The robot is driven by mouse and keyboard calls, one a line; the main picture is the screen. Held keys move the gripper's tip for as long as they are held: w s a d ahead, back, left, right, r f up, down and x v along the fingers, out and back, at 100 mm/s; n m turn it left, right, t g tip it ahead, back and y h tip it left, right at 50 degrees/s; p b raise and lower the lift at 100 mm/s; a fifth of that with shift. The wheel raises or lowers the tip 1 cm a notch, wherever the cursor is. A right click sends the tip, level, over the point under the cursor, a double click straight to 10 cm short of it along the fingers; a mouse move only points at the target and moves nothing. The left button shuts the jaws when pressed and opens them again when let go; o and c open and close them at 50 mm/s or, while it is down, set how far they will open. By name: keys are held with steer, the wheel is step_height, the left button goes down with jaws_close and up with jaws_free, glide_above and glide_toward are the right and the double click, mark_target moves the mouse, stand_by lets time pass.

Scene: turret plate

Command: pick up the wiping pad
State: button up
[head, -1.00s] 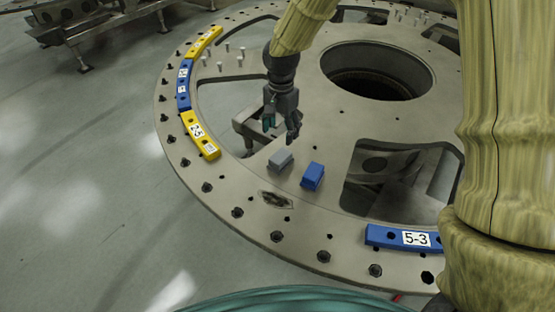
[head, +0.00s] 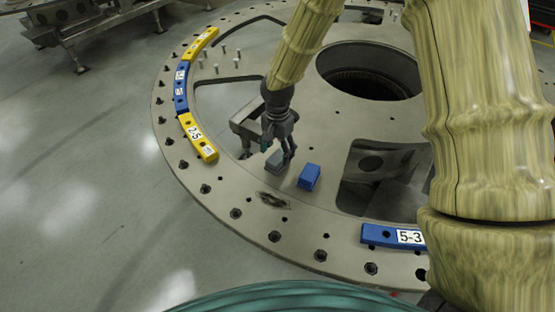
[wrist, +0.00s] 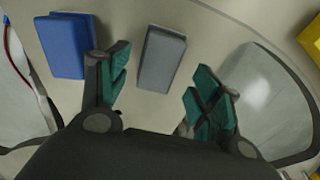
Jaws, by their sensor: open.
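Two small blocks sit side by side on the grey turret plate (head: 240,190), a grey block (head: 275,161) and a blue block (head: 309,177). I cannot tell from their looks which is the wiping pad. My gripper (head: 278,151) is open and points down at the grey block, partly covering it. In the wrist view the grey block (wrist: 162,59) lies between and beyond the open green-padded fingers (wrist: 158,84), with nothing held. The blue block (wrist: 67,46) lies outside the left finger there. I cannot tell whether the fingers touch the grey block.
A blue segment marked 5-3 (head: 385,236) lies on the plate's near rim. Yellow (head: 198,138) and blue (head: 181,90) segments line the left rim. The plate has cut-out openings and a large central hole (head: 370,72). Several upright pins stand at the upper left.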

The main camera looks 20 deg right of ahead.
mark_target(278, 157)
steer(key=shift+s+f+p, duration=0.1)
steer(key=shift+f+p, duration=0.4)
steer(key=shift+f, duration=1.2)
steer(key=c, duration=1.1)
